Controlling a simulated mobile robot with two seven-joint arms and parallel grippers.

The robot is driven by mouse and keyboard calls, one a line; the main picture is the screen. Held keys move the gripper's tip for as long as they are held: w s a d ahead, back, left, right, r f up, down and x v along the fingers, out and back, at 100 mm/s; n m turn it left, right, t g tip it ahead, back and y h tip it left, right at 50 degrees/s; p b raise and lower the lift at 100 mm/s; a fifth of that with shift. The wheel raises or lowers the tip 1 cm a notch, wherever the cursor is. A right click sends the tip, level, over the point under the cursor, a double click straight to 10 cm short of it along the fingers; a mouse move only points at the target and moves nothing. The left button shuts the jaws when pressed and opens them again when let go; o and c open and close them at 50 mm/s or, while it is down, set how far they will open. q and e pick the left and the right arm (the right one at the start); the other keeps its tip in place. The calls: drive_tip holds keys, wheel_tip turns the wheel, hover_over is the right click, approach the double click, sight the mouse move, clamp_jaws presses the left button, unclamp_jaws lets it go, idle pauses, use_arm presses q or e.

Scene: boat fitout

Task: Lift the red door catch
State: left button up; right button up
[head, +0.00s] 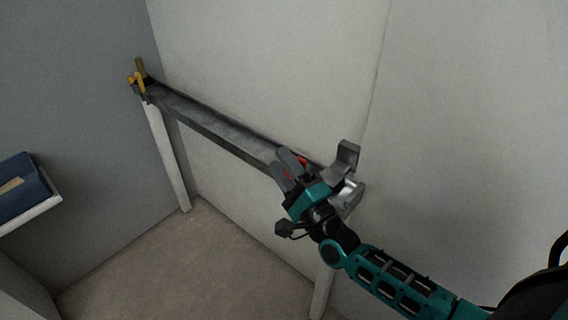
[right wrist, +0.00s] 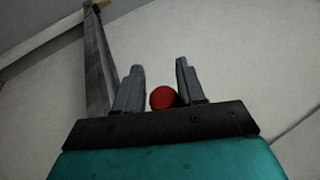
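The red door catch shows in the right wrist view (right wrist: 163,97) as a round red end between the two fingers of my right gripper (right wrist: 158,85). A gap shows between it and the right finger; whether it touches the left finger I cannot tell. In the head view a small bit of red (head: 302,161) shows by the fingers of my right gripper (head: 291,163), at the right end of a long grey shelf. The gripper hides most of the catch. My right gripper is open around it. My left gripper is not in view.
The narrow grey shelf (head: 215,128) runs along the pale wall on white legs. A yellow clamp-like thing (head: 139,80) sits at its far left end. A blue box (head: 22,186) rests on a white ledge at the left. The floor below is bare.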

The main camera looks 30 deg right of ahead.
drive_tip(key=shift+o, duration=0.7)
drive_tip(key=shift+r, duration=0.1)
drive_tip(key=v, duration=1.3)
drive_tip(key=shift+w, duration=0.1)
